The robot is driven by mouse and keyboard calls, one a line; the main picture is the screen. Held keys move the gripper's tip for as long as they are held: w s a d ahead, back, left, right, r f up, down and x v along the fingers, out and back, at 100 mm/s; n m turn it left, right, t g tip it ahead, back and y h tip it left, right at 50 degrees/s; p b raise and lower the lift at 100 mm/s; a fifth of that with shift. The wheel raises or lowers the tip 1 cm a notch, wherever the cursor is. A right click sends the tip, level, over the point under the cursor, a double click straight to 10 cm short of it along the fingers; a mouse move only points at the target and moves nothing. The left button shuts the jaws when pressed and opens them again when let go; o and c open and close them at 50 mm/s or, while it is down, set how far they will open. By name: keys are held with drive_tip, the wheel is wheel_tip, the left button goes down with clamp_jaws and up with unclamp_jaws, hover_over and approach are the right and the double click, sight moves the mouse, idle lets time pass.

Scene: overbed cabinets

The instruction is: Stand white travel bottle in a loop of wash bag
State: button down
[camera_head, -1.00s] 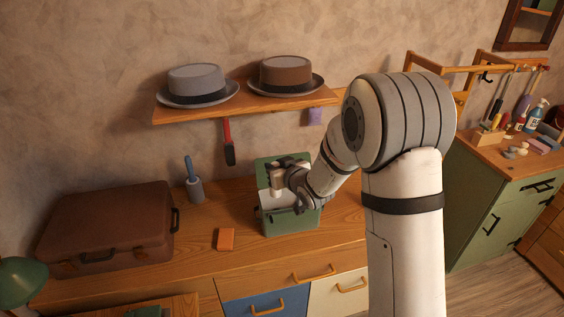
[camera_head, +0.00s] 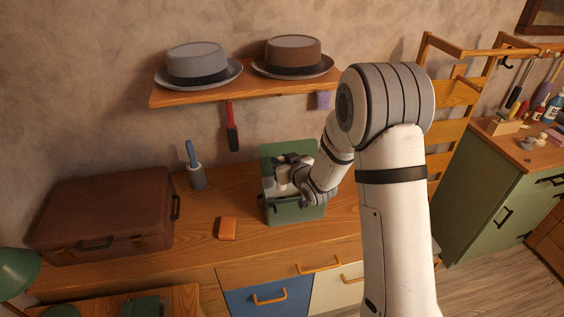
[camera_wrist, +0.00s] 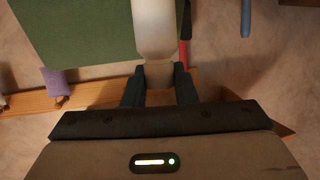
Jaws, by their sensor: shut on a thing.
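The green wash bag (camera_head: 300,214) stands open on the wooden counter, its back panel upright. My gripper (camera_head: 284,168) is in front of that panel, over the bag. It is shut on the neck end of the white travel bottle (camera_wrist: 154,24), which also shows in part in the head view (camera_head: 283,189). In the wrist view, the dark fingers (camera_wrist: 159,76) grip the pale neck, and the bottle body runs to the top edge. The green panel fills the upper left there. The bag's loops and the bottle's far end are hidden, so I cannot tell whether it is in a loop.
A shelf (camera_head: 240,91) with two hats is above the counter. A red-handled tool (camera_head: 231,128) hangs under it. A brown suitcase (camera_head: 105,215), a blue-handled roller (camera_head: 195,170) and an orange block (camera_head: 228,229) are left of the bag. Bare counter lies between.

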drive_tip(key=shift+f+b, duration=0.15)
drive_tip(key=shift+b, duration=0.15)
drive_tip(key=shift+s+f+b, duration=0.1)
drive_tip(key=shift+f+b, duration=0.25)
drive_tip(key=shift+f, duration=0.05)
drive_tip(key=b, duration=0.5)
hover_over(284, 189)
drive_tip(key=w, duration=0.1)
drive_tip(key=f, duration=0.4)
drive_tip(key=shift+a+f, duration=0.25)
drive_tip(key=shift+a, duration=0.1)
drive_tip(key=shift+f, duration=0.3)
drive_tip(key=shift+f+b, duration=2.35)
drive_tip(key=shift+b, duration=0.45)
drive_tip(key=c, duration=1.1)
unclamp_jaws()
drive_tip(key=shift+f, duration=0.1)
